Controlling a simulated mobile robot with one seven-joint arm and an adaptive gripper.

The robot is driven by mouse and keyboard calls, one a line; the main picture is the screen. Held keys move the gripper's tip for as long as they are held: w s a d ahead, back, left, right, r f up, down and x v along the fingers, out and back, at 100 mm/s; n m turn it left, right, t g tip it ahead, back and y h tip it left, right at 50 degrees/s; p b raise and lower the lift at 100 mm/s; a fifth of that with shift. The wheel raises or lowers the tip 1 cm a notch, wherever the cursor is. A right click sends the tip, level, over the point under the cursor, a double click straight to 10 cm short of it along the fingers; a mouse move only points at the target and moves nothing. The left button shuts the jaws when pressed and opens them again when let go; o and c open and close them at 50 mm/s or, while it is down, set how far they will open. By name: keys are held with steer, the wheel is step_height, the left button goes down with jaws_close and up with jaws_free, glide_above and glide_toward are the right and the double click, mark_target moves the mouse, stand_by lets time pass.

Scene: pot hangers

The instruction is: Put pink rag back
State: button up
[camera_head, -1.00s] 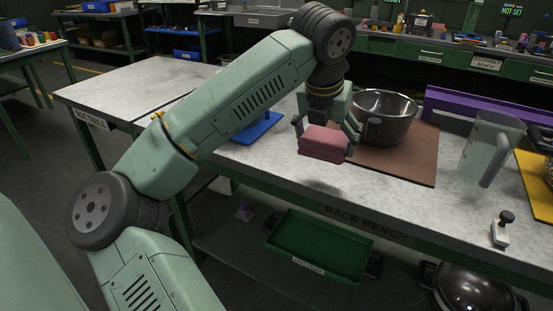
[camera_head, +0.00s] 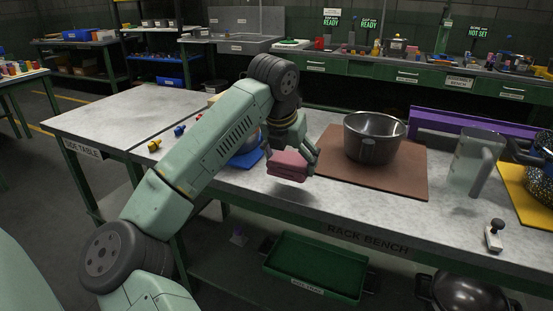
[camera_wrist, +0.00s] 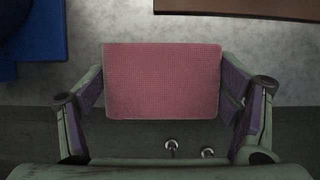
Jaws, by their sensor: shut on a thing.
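The pink rag (camera_head: 288,165) is a folded block held by my gripper (camera_head: 291,158) above the front part of the rack bench. In the wrist view the rag (camera_wrist: 163,82) lies between the two fingers of my gripper (camera_wrist: 164,95), one at its left side and one at its right. The rag looks level and clear of the bench top, over its front edge in the wrist view.
A brown mat (camera_head: 400,181) with a steel pot (camera_head: 374,140) lies right of the rag. A blue mat (camera_head: 245,160) is to the left. A clear jug (camera_head: 470,163) and a purple rail (camera_head: 440,121) stand farther right. A green tray (camera_head: 315,268) is on the shelf below.

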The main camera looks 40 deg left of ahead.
steer(key=a, duration=0.2)
steer(key=w+a+p, duration=0.1)
steer(key=a, duration=0.2)
steer(key=shift+w+a+f, duration=0.25)
steer(key=shift+w+a, duration=0.05)
steer(key=shift+w, duration=0.1)
steer(key=shift+f+p, duration=0.4)
steer(key=shift+f, duration=1.55)
steer(key=o, duration=1.3)
steer(key=shift+r, duration=0.1)
